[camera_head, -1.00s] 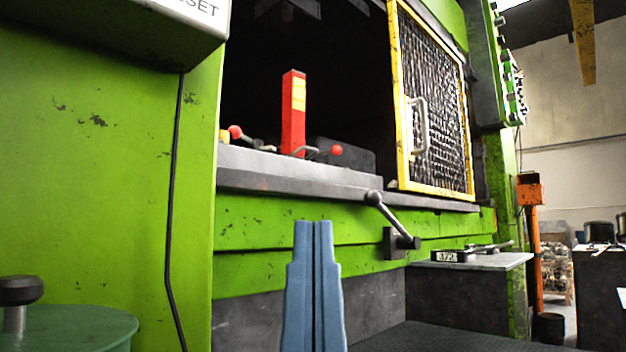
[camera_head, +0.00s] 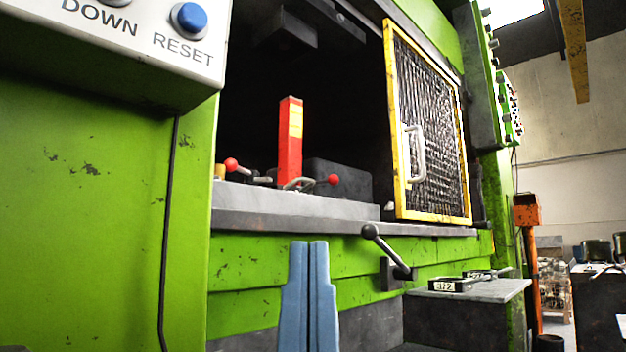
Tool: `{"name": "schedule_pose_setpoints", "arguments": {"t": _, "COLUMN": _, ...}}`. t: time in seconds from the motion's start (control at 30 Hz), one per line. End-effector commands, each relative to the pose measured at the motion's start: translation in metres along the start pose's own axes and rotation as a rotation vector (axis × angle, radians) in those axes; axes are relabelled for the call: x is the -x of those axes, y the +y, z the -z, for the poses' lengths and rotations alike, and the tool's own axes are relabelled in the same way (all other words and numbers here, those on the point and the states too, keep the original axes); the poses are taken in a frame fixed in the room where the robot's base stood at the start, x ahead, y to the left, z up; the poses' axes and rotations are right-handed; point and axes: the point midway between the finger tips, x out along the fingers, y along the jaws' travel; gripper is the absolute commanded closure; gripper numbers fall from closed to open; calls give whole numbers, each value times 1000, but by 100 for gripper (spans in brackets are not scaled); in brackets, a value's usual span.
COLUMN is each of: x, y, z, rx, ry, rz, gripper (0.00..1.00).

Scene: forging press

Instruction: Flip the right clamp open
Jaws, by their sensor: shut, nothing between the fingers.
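Two clamps with red ball knobs sit on the press bed, inside the opening. The right clamp (camera_head: 333,180) shows its red knob right of the red upright block (camera_head: 291,140), with a thin metal handle running left from it. The left clamp (camera_head: 231,164) has its red knob left of that block. The clamp bases are too small and partly hidden to read their positions. My gripper (camera_head: 309,246) has blue fingers pressed together, pointing up, empty. In the picture it is below the bed edge and apart from both clamps.
The grey bed ledge (camera_head: 340,226) crosses in front of the clamps. A lever with a dark ball (camera_head: 387,250) sticks out below it. A yellow-framed mesh door (camera_head: 430,130) stands to the right. A control box (camera_head: 150,45) overhangs the upper left. A dark block (camera_head: 340,180) sits behind the right clamp.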

Motion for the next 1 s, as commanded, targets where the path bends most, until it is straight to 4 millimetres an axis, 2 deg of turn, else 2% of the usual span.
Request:
{"name": "schedule_pose_setpoints", "arguments": {"t": 0.03, "x": -19, "y": 0, "z": 19, "rx": 0, "ry": 1, "rz": 0, "gripper": 100}}
{"name": "schedule_pose_setpoints", "arguments": {"t": 0.1, "x": -34, "y": 0, "z": 33, "rx": 0, "ry": 1, "rz": 0, "gripper": 100}}
{"name": "schedule_pose_setpoints", "arguments": {"t": 0.2, "x": -54, "y": 0, "z": 52, "rx": 0, "ry": 1, "rz": 0, "gripper": 100}}
{"name": "schedule_pose_setpoints", "arguments": {"t": 0.33, "x": -71, "y": 0, "z": 68, "rx": 0, "ry": 1, "rz": 0, "gripper": 100}}
{"name": "schedule_pose_setpoints", "arguments": {"t": 1.0, "x": -72, "y": 0, "z": 68, "rx": 0, "ry": 0, "rz": 0, "gripper": 100}}
